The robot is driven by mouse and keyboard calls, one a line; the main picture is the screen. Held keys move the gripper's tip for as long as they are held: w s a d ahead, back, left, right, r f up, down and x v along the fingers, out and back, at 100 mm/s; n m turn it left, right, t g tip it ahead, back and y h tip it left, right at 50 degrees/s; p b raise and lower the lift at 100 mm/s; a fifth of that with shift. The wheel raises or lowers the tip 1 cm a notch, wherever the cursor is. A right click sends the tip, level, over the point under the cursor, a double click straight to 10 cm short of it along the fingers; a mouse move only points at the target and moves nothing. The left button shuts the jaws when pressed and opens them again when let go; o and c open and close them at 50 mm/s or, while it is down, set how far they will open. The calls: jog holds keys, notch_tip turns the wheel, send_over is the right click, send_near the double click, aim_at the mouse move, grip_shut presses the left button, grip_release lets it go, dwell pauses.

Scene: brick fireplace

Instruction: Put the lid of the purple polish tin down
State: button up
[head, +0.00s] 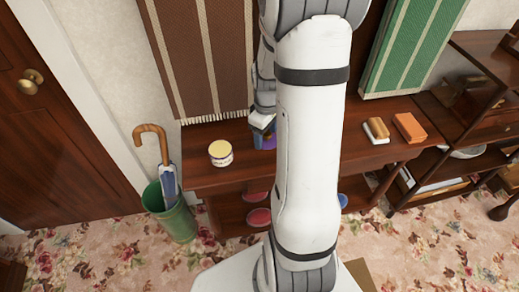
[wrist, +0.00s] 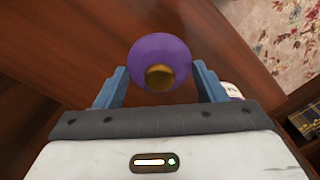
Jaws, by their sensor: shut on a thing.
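The purple lid (wrist: 150,48), round with a brown-gold knob, sits between the two blue fingers of my gripper (wrist: 160,74) in the wrist view. My gripper is shut on it. In the head view my gripper (head: 262,122) is over the left part of the dark wooden console table (head: 200,179), largely hidden by my arm. A purple thing (head: 264,141) shows just below it there; I cannot tell whether this is the lid or its tin. The gap between lid and tabletop cannot be judged.
A cream tin with a yellowish top (head: 220,153) stands left of my gripper. A brush (head: 376,129) and an orange box (head: 409,127) lie further right. A green umbrella stand (head: 172,215) is left of the table. The tabletop's left end looks clear.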

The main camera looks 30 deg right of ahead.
aim_at(264, 141)
jog(key=shift+a+f, duration=0.25)
jog(key=shift+f, duration=2.4)
jog(key=shift+f, duration=0.1)
jog(key=shift+f+b, duration=0.15)
jog(key=shift+b, duration=0.25)
jog(key=o, duration=1)
